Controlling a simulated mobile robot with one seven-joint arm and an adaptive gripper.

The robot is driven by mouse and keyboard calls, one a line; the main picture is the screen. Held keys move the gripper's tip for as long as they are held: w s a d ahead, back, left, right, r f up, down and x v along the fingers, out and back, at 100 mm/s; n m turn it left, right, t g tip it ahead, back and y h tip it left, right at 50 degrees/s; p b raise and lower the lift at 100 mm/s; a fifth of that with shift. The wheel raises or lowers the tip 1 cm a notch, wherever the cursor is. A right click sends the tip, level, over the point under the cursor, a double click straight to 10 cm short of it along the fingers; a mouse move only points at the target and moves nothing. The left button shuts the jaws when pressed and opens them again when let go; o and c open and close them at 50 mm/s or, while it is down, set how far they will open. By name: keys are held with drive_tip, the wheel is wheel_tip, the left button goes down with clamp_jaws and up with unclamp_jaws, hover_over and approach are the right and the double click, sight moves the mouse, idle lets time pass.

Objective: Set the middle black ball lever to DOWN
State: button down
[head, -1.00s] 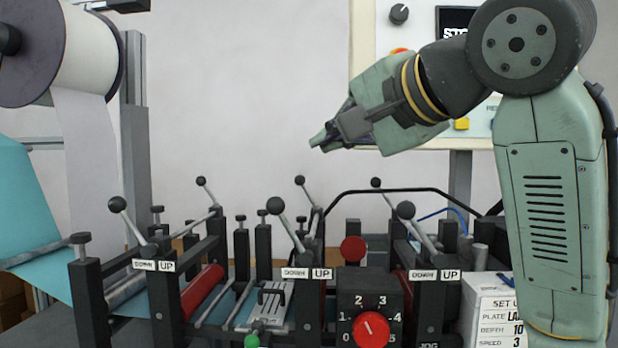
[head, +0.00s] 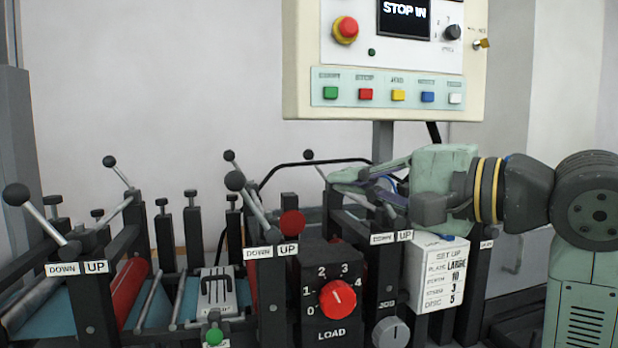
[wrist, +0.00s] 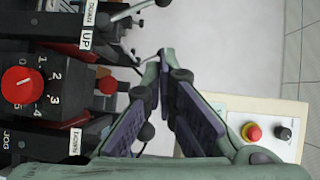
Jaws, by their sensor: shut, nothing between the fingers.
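The middle black ball lever (head: 235,181) stands on the middle station of the head view, above its DOWN/UP label (head: 272,251). Its rod rises from the pivot and leans to the left, the DOWN side. In the wrist view the middle UP label (wrist: 87,40) shows at the upper left, with a lever rod near the top edge. My gripper (head: 335,178) is shut and empty, to the right of the middle ball at about its height and apart from it. Its fingertips also show in the wrist view (wrist: 172,62). The gripper covers the right lever's ball in the head view.
The left lever (head: 16,195) and several smaller back levers are nearby. A red round knob (head: 292,223) and the LOAD dial (head: 338,299) sit right of the middle lever. A thin black bar (head: 310,163) arches behind. The control panel (head: 300,60) hangs above. A set-up card box (head: 437,275) stands below my gripper.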

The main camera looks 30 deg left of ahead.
drive_tip(key=s+a+f+p, duration=0.1)
drive_tip(key=a+p, duration=0.3)
drive_tip(key=a, duration=0.7)
drive_tip(key=shift+s+a, duration=0.25)
drive_tip(key=shift+a, duration=0.15)
drive_tip(key=shift+s+a+f+n+h, duration=0.15)
drive_tip(key=shift+s+a+n+h, duration=0.25)
drive_tip(key=shift+s+a+n, duration=0.2)
